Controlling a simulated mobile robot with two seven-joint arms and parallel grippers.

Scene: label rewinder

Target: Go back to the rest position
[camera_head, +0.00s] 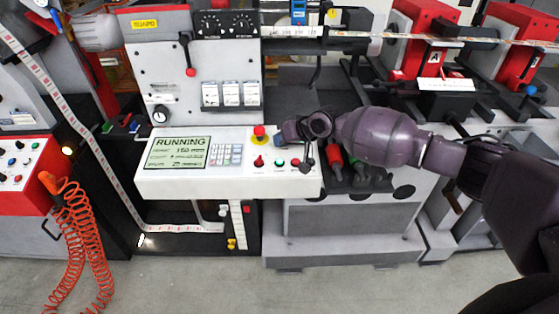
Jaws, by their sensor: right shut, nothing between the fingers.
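My right arm reaches in from the right edge across the front of the label rewinder. Its right gripper (279,139) is shut and empty, over the right part of the white control panel (190,186). It is close to the red emergency button (259,131) on its yellow base and to a row of small buttons; I cannot tell whether it touches any. The panel's screen (177,152) reads "RUNNING". My left gripper does not show.
Red and black handles (334,162) stick up beside the panel under my right forearm. A red-and-white cabinet (22,175) and a coiled orange hose (74,235) are at the left.

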